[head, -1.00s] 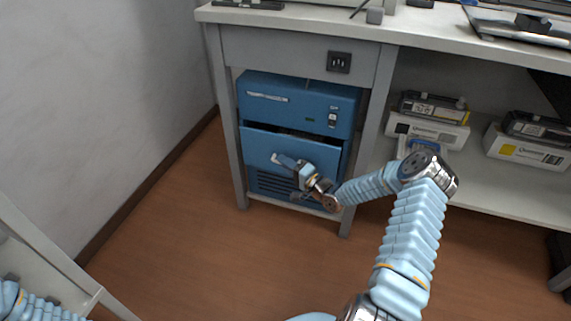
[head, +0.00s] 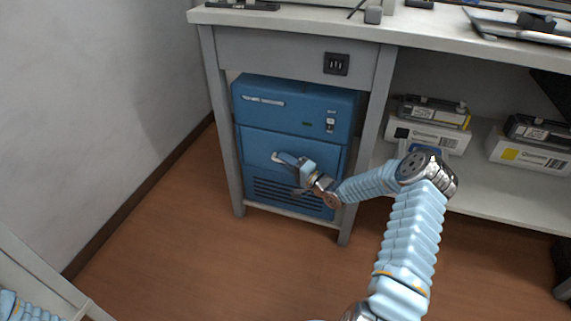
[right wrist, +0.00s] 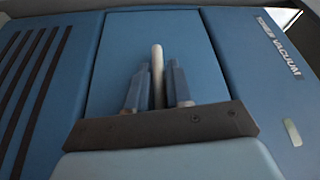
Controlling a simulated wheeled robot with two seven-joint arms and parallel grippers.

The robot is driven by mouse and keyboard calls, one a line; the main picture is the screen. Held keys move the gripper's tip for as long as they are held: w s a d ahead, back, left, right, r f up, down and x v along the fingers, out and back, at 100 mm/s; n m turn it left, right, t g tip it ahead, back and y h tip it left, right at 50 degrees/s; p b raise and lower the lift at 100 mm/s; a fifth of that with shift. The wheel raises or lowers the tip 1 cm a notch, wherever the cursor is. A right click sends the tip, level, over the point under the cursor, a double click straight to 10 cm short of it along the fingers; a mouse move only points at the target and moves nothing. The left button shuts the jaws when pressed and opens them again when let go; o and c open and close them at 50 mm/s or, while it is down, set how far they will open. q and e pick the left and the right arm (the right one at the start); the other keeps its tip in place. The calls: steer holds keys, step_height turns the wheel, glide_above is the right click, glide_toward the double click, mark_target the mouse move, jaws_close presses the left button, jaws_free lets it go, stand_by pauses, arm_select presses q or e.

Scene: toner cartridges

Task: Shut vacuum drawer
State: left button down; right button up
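The blue toner vacuum (head: 290,95) stands in the left bay under the desk. Its drawer (head: 310,152) has its front level with the body, with only a thin seam along the top in the head view. My right gripper (head: 285,160) is at the drawer's pale handle (head: 276,157). In the right wrist view the handle (right wrist: 157,72) stands between the two fingers of the right gripper (right wrist: 157,88), which close in on both sides of it. The drawer front (right wrist: 120,50) fills the middle of that view. My left gripper is outside the head view.
Desk legs (head: 222,130) stand close on both sides of the vacuum. Boxed toner cartridges (head: 428,135) sit on the shelf (head: 480,180) to the right. The wooden floor (head: 220,265) in front is clear.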

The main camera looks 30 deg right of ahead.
steer(key=shift+d, duration=0.15)
steer(key=v, duration=1.3)
steer(key=shift+s, duration=0.4)
steer(key=shift+f, duration=0.15)
